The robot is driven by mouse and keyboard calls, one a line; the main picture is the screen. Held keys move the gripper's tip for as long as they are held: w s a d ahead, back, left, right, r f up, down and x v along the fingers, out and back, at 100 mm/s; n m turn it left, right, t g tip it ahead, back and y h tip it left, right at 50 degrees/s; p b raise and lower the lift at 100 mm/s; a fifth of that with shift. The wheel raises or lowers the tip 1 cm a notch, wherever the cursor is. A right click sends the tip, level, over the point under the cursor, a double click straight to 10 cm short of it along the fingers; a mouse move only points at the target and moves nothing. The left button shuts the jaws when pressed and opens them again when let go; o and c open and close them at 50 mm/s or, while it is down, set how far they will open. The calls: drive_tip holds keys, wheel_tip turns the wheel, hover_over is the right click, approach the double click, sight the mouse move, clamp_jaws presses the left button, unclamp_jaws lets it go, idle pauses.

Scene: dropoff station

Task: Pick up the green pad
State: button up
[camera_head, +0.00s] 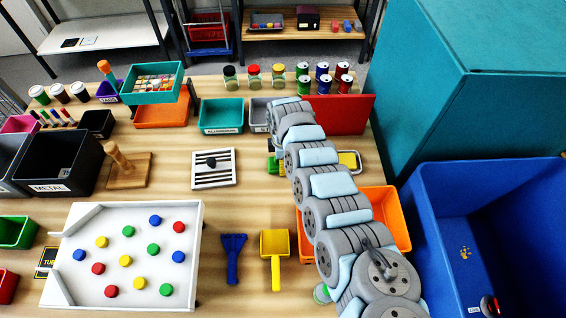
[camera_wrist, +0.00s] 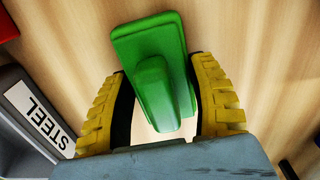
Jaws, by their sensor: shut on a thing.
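The green pad (camera_wrist: 150,45) is a flat green block with a raised green grip on it. In the wrist view it lies between the two yellow-and-black fingers of my gripper (camera_wrist: 160,75), which are shut on its grip. In the head view a bit of green (camera_head: 273,165) shows beside my arm, right of the striped board; my arm hides most of it and of my gripper. I cannot tell whether the pad touches the table.
The grey bin labelled STEEL (camera_wrist: 35,115) is close at left in the wrist view. A teal bin (camera_head: 221,115), a red panel (camera_head: 345,112), a striped board (camera_head: 213,168) and an orange tray (camera_head: 390,215) surround my arm. Bare wood shows left of the striped board.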

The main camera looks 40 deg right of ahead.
wheel_tip(320, 180, up, 3)
drive_tip(key=shift+d+r+p, duration=0.1)
drive_tip(key=shift+p, duration=0.3)
drive_tip(key=s+a+r+p, duration=0.9)
drive_tip(key=a+p, duration=0.2)
drive_tip(key=p, duration=0.7)
drive_tip(key=shift+r+p, duration=0.3)
drive_tip(key=shift+r, duration=0.1)
idle(0.4)
